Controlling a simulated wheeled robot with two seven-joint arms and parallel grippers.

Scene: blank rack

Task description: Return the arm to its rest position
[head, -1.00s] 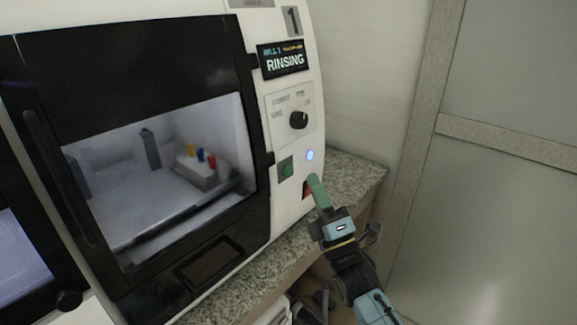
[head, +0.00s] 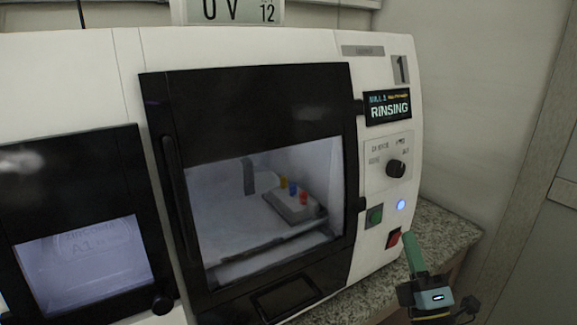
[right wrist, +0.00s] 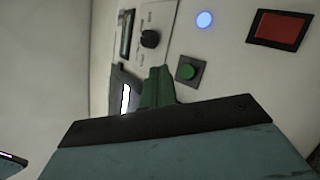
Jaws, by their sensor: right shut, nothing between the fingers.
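My right gripper (head: 410,243) has green fingers, shut together with nothing between them. In the head view it is at the lower right, just in front of the machine's control panel, below and right of the red button (head: 393,238). In the right wrist view the shut fingers (right wrist: 158,80) show in front of the panel, left of the green button (right wrist: 189,68). I see no contact with the panel. My left gripper is not in view.
The white mill (head: 385,60) with a closed dark door (head: 250,110) stands on a granite counter (head: 440,235). Its screen (head: 388,108) reads RINSING. A black knob (head: 396,169) and a lit blue light (head: 401,205) are on the panel. A wall stands at right.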

